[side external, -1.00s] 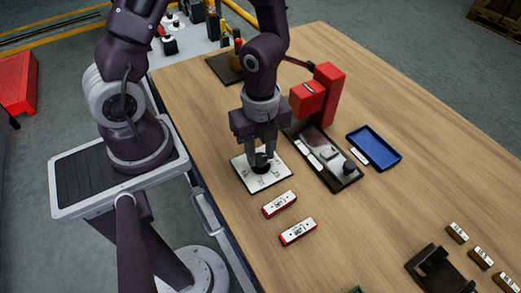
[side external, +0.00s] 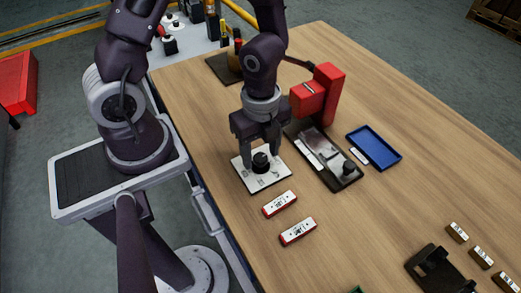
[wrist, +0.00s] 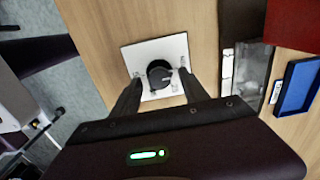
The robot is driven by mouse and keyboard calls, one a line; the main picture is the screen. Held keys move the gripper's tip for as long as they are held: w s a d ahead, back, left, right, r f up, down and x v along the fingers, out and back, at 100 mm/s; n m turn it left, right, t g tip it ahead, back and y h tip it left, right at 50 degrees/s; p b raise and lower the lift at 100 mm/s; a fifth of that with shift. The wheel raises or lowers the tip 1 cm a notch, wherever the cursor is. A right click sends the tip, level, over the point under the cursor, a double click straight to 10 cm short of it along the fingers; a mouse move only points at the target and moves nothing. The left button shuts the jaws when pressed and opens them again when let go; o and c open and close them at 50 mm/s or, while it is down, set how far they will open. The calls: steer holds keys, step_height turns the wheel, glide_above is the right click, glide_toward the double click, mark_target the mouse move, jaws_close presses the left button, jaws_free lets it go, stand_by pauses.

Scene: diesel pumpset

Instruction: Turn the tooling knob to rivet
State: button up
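The tooling knob (side external: 261,161) is round and black, standing on a white square plate (side external: 253,183) on the table. In the wrist view the knob (wrist: 159,74) sits near the middle of the plate (wrist: 148,51), with a light mark at its right side. Small labels surround it, too small to read. My gripper (side external: 262,149) points down over the plate. In the wrist view my gripper (wrist: 158,80) is open, with one finger on each side of the knob and gaps between. It holds nothing.
Two red-and-white blocks (side external: 280,203) (side external: 298,231) lie in front of the plate. A red press-like tool (side external: 328,95) on a dark base (side external: 345,184) stands to the right, near a blue tray (side external: 394,166). Dark holders lie at front right. The table's left edge is close.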

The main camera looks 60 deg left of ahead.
mark_target(260, 157)
step_height(260, 157, up, 6)
steer(key=shift+w+r, duration=0.1)
steer(key=shift+r, duration=0.45)
steer(key=shift+a+r, duration=0.2)
steer(key=shift+a, duration=0.05)
steer(key=s+a+r+n+t, duration=0.1)
steer(key=s+r+n+t, duration=0.1)
steer(key=r+n, duration=0.6)
steer(key=s+a+r+n+t, duration=0.2)
steer(key=s+r+n, duration=0.3)
steer(key=r+n, duration=0.3)
steer(key=shift+s+a+r+n+t, duration=0.2)
steer(key=shift+s+n+t, duration=0.1)
steer(key=shift+n+t, duration=0.55)
